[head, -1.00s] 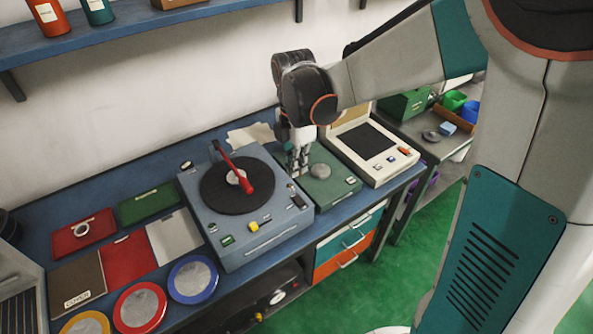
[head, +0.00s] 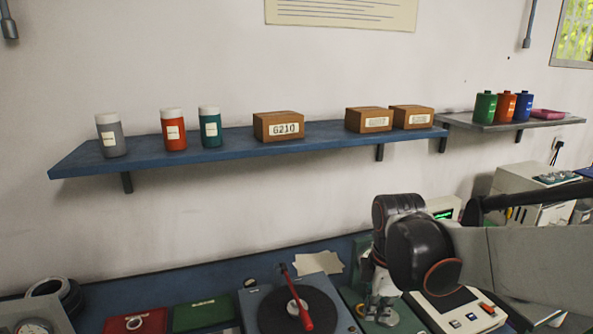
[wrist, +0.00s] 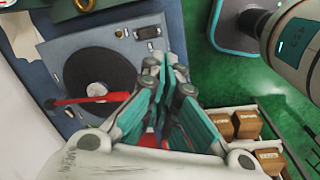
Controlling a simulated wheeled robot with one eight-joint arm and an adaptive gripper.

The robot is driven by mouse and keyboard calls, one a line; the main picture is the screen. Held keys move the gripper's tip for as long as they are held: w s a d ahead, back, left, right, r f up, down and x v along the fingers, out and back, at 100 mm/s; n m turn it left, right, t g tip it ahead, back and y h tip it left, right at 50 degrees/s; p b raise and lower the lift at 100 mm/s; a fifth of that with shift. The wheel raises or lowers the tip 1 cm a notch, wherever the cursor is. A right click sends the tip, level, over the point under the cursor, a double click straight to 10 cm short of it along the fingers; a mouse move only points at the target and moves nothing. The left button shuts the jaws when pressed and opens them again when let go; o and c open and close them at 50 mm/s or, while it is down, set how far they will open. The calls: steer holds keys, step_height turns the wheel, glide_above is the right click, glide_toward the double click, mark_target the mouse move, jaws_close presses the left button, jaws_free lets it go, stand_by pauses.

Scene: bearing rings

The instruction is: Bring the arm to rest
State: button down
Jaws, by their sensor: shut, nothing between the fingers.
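My gripper (head: 380,308) hangs fingers down over the bench at the lower right of the head view, above or beside a green device (head: 352,298). Its fingers (wrist: 172,62) are closed together in the wrist view with nothing between them. My arm reaches in from the right edge of the head view. A bearing ring (head: 133,323) lies on a red mat (head: 152,321) at the lower left. The fingertips' distance from the green device cannot be told.
A blue-grey unit (wrist: 70,48) with a black disc (head: 312,309) and red lever (head: 303,310) stands left of my gripper. A cream device (head: 468,315) stands at its right. A blue wall shelf (head: 232,143) holds bottles and boxes, well above.

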steer(key=s+d+r+m+t+b, duration=0.2)
steer(key=s+m+t, duration=0.4)
steer(key=s+m, duration=0.6)
steer(key=m, duration=0.4)
steer(key=shift+d+r+m, duration=0.3)
